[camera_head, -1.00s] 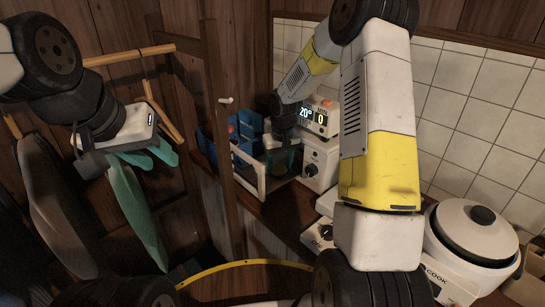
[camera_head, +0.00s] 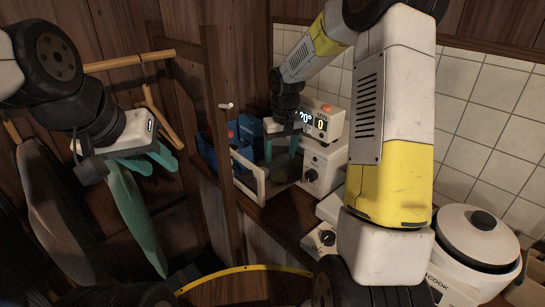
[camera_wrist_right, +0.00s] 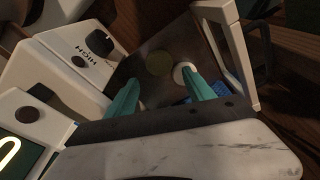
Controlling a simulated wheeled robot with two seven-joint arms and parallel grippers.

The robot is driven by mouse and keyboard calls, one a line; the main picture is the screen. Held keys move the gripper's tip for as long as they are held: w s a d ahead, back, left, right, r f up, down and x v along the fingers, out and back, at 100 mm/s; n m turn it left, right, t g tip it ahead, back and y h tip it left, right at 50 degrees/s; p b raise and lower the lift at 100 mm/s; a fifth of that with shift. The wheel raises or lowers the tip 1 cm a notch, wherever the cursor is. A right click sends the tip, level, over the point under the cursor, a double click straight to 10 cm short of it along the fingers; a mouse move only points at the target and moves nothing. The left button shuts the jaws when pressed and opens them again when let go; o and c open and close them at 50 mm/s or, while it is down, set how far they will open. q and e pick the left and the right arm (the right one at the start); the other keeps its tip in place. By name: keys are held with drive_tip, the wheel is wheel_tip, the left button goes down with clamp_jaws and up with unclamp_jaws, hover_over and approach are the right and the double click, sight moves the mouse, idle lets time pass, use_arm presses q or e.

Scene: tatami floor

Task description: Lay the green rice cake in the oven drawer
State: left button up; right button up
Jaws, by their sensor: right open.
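The green rice cake (camera_wrist_right: 159,62) is a dull green disc lying flat on the dark oven drawer (camera_wrist_right: 150,40). The drawer is pulled out, and its white front frame (camera_head: 248,178) stands at its left in the head view. The cake shows dimly below my right gripper in the head view (camera_head: 284,168). My right gripper (camera_head: 281,155) is over the drawer with its teal fingers apart and nothing between them; its fingers also show in the right wrist view (camera_wrist_right: 158,88). A white round piece (camera_wrist_right: 183,72) is by the right fingertip. My left gripper (camera_head: 163,215) hangs open and empty at the left.
The oven (camera_head: 322,160) with its lit display stands behind the drawer. A blue crate (camera_head: 246,130) is beyond the drawer. A wooden post (camera_head: 217,120) stands close on the left. A white rice cooker (camera_head: 470,245) is at the lower right.

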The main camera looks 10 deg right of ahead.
drive_tip(key=s+d+r+t, duration=0.1)
drive_tip(key=s+r+t, duration=0.1)
drive_tip(key=s+r, duration=1.3)
drive_tip(key=s+r+m+t+y, duration=0.1)
drive_tip(key=s+r+t+y, duration=0.1)
drive_tip(key=s, duration=1)
drive_tip(key=shift+s+a+r+m+t, duration=0.2)
drive_tip(key=shift+s+r+m+t, duration=0.1)
drive_tip(key=shift+s+r, duration=0.1)
